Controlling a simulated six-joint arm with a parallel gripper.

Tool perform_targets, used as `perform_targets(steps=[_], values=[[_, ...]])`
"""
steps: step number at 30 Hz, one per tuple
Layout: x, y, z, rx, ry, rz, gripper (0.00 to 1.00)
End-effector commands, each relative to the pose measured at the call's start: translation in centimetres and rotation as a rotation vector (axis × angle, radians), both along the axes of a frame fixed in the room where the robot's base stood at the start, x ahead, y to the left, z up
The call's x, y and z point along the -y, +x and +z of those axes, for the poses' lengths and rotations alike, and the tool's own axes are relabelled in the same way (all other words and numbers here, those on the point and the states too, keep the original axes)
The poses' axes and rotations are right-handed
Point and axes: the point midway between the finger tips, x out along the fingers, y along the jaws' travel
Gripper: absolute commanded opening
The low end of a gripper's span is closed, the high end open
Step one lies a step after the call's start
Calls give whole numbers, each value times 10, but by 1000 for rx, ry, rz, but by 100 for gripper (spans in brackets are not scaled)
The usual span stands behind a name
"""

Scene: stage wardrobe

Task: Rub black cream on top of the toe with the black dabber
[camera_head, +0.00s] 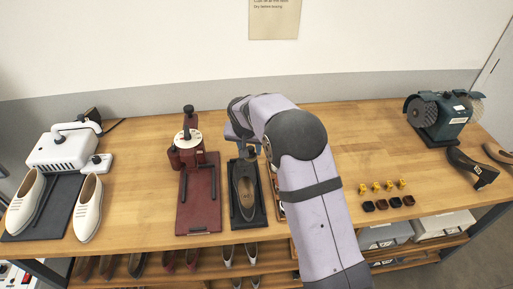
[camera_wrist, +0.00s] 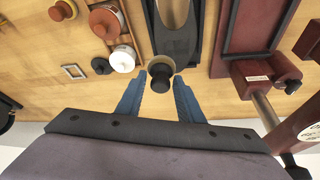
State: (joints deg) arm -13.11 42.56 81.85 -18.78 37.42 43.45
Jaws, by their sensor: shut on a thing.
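My gripper (camera_wrist: 160,79) is shut on the black dabber (camera_wrist: 161,82). Its dark knob sits between the blue fingers in the wrist view, with a pale round part showing behind it. A grey-brown shoe (camera_head: 243,186) lies on a black mat (camera_head: 236,222) in the head view. The shoe (camera_wrist: 178,18) also shows at the top of the wrist view, its near end just beyond the dabber. I cannot tell whether the dabber touches it. In the head view my gripper is at the shoe's far end, and my arm hides the dabber.
In the wrist view, jars (camera_wrist: 122,59) stand left of the shoe. A maroon press (camera_head: 186,150) and its tray (camera_head: 199,215) stand left of the shoe in the head view. White shoes (camera_head: 88,208) are far left; a grinder (camera_head: 438,113) is at right.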

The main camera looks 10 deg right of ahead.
Motion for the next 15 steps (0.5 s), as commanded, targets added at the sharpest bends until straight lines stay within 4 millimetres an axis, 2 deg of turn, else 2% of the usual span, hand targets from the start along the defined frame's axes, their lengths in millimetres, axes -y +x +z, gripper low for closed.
perform_targets(steps=[9,15], values=[[-22,13,8,2,2,340,13],[-26,17,10,1,3,521,13]])
